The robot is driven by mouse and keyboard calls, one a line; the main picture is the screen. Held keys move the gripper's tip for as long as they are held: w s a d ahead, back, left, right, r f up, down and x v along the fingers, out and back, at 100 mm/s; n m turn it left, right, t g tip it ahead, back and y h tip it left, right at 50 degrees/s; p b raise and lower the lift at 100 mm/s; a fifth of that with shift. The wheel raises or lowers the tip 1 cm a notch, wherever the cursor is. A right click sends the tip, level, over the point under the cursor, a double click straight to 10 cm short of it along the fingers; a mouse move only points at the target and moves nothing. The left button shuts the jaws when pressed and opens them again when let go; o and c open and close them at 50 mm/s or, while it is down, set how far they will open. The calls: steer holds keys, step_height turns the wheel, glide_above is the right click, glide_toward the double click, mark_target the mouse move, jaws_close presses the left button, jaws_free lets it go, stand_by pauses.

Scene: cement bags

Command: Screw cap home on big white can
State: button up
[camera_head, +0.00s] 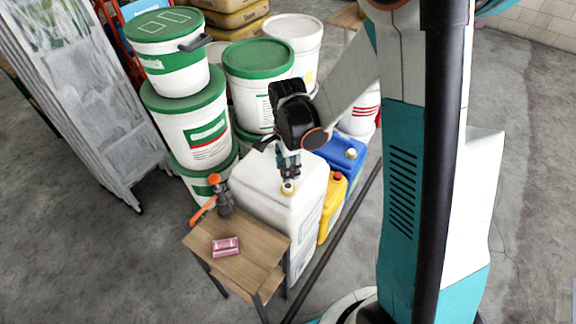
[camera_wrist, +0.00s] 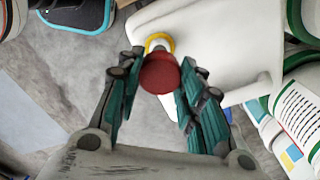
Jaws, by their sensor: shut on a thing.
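The big white can (camera_head: 280,186) stands on the floor behind the small wooden table. Its neck has a yellow ring (camera_head: 288,189), which also shows in the wrist view (camera_wrist: 160,39). My gripper (camera_head: 288,172) points down over this neck. In the wrist view its teal fingers (camera_wrist: 159,82) are on both sides of a dark red round cap (camera_wrist: 159,73) and shut on it. The cap lies in line with the neck and overlaps the ring's near side. I cannot tell whether the cap touches the neck. In the head view the fingers hide the cap.
The wooden table (camera_head: 252,262) holds a pink box (camera_head: 226,247) and an orange-handled clamp-like tool (camera_head: 205,209). A yellow canister (camera_head: 331,212) and a blue canister (camera_head: 342,160) stand right of the can. Stacked white buckets (camera_head: 190,125) stand behind left.

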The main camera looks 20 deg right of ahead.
steer(key=shift+f+b, duration=0.2)
steer(key=shift+b, duration=0.1)
step_height(320, 180, down, 6)
steer(key=b, duration=0.5)
steer(key=shift+r, duration=0.2)
steer(key=shift+f+b, duration=0.5)
steer(key=shift+b, duration=0.45)
stand_by(1.3)
